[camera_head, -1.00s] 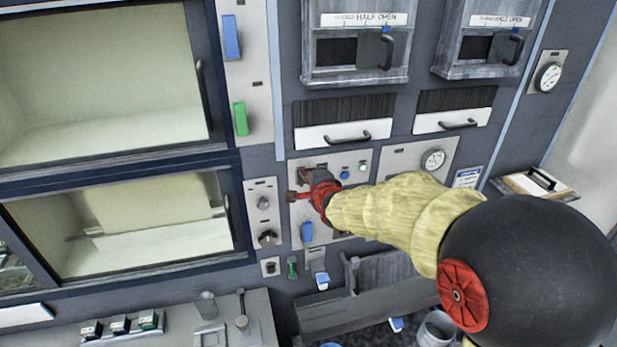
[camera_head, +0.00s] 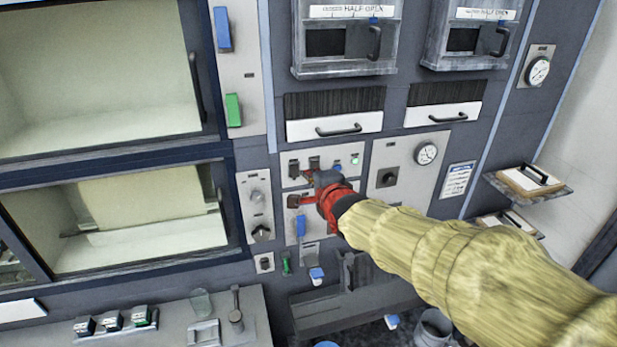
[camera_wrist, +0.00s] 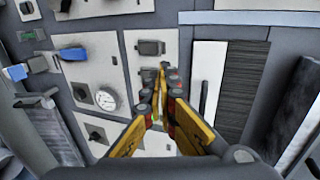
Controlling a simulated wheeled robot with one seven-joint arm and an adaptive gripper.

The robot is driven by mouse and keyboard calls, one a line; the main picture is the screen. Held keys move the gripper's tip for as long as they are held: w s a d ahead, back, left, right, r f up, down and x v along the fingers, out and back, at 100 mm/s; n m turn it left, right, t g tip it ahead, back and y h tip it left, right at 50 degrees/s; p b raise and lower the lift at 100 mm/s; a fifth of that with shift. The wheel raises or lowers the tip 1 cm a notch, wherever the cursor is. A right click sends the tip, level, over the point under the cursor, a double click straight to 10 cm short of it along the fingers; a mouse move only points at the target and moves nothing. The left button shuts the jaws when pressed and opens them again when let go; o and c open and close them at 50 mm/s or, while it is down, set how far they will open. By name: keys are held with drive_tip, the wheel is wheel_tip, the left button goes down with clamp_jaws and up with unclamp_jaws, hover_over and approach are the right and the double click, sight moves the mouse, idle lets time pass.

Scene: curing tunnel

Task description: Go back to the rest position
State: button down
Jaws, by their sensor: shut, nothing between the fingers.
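My arm, in a yellow sleeve, reaches in from the lower right in the head view. My gripper (camera_head: 308,195), red and grey there, is in front of the grey control panel (camera_head: 345,152) below the black-bristled slots. In the wrist view my gripper (camera_wrist: 162,78) shows yellow fingers shut, with nothing held. A grey switch block (camera_wrist: 151,47) shows just beyond the fingertips. I cannot tell whether the tips touch the panel. Part of the panel is hidden behind my gripper.
A gauge panel (camera_head: 408,160) lies right of my gripper, and a blue lever (camera_head: 300,226) is just below it. A ledge (camera_head: 350,306) juts out underneath. A clipboard shelf (camera_head: 530,182) stands at the right. Windowed chambers (camera_head: 120,215) fill the left.

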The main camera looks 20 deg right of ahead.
drive_tip(key=s+f+n+g+b, duration=0.4)
drive_tip(key=s+f+n+b, duration=0.5)
drive_tip(key=s+f, duration=0.5)
drive_tip(key=s+f+n+g+b, duration=0.4)
drive_tip(key=s+f+n+b, duration=0.5)
drive_tip(key=s, duration=1)
wheel_tip(320, 180, down, 6)
drive_tip(key=b, duration=0.3)
drive_tip(key=shift+s+a+g, duration=0.2)
drive_tip(key=shift+s+g, duration=0.1)
